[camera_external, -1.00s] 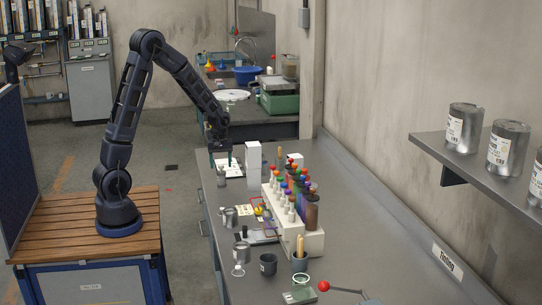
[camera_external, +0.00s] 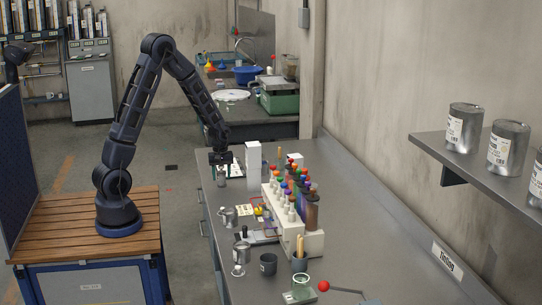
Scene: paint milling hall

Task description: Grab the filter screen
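I cannot single out the filter screen for certain. A small pale ring (camera_external: 238,270) lies at the bench's left edge, and a round clear piece with a green tint (camera_external: 302,281) is near the front; either is too small to identify. My gripper (camera_external: 221,171) points down over the far left end of the grey bench (camera_external: 350,225), close to a small grey cylinder (camera_external: 222,180). Whether it touches the cylinder, and how wide its fingers are, is too small to tell.
A white upright box (camera_external: 253,163) stands just right of my gripper. A white rack (camera_external: 313,242) of colourful-capped bottles fills the bench's middle. Metal cans (camera_external: 242,252), a dark cup (camera_external: 268,265) and a red-knobbed lever (camera_external: 324,286) are nearer.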

